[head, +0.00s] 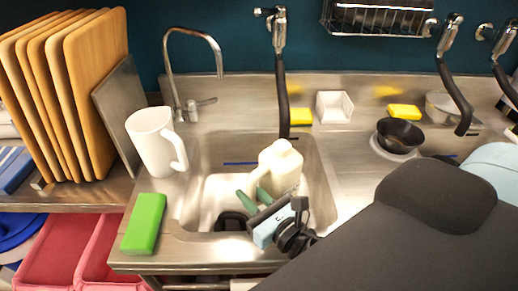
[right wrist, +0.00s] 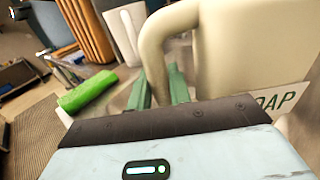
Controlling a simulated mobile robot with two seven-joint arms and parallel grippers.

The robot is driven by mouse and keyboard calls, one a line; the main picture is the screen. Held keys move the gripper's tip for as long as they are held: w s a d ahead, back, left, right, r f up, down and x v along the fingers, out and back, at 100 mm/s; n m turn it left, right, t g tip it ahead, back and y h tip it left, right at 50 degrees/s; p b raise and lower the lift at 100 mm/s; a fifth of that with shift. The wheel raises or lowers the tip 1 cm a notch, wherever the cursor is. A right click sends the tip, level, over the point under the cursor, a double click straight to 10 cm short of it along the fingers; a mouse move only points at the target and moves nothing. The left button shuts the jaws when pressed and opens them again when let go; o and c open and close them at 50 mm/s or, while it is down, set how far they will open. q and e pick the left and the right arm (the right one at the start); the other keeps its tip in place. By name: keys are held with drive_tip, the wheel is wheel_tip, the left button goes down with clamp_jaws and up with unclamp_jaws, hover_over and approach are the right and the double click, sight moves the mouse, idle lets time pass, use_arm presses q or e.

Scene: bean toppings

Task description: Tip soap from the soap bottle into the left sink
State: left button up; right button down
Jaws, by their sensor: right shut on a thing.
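The cream soap bottle (head: 281,168) is over the right part of the sink (head: 186,205) in the head view. Its handle (right wrist: 155,55) and the end of its label, reading "OAP" (right wrist: 277,102), show large in the right wrist view. My right gripper (head: 252,194) has green fingers and is shut on the bottle's handle; the green fingers also show in the right wrist view (right wrist: 158,92). The bottle looks near upright, perhaps a little tilted. Its base is partly hidden by my gripper, so I cannot tell its height above the basin. My left gripper is not in view.
A white pitcher (head: 152,140) and a green block (head: 145,222) stand left of the basin. A curved faucet (head: 190,32) and a hanging black-handled sprayer (head: 282,95) are behind it. Yellow sponges (head: 301,116), a white holder (head: 334,106) and a black bowl (head: 399,135) lie back right.

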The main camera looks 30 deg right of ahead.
sight(259, 154)
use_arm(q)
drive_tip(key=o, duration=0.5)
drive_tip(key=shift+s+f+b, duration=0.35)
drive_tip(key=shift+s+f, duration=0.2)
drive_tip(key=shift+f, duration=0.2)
use_arm(e)
drive_tip(key=w+d+r+n+g+y, duration=0.1)
drive_tip(key=r+n+g+y, duration=0.1)
drive_tip(key=n+g+y, duration=0.1)
drive_tip(key=w+d+r+n+g+y+b, duration=0.1)
drive_tip(key=w+d+r+n+g+y, duration=0.1)
drive_tip(key=y, duration=0.4)
drive_tip(key=w+d+r+n+g+y, duration=0.1)
drive_tip(key=d+r+n+g+y, duration=0.1)
drive_tip(key=n+g+y, duration=0.2)
drive_tip(key=shift+w+r+n+y, duration=0.15)
drive_tip(key=shift+n+y, duration=0.1)
drive_tip(key=shift+n, duration=0.3)
drive_tip(key=shift+w+f+n+y, duration=0.1)
drive_tip(key=shift+n+y, duration=0.15)
drive_tip(key=shift+n, duration=0.3)
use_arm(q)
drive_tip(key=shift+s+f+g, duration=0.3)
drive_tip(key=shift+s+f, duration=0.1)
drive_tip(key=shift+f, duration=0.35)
use_arm(e)
drive_tip(key=shift+s+d+r+n+g, duration=0.2)
drive_tip(key=shift+d+r+n+g, duration=0.1)
drive_tip(key=shift+r+g, duration=0.3)
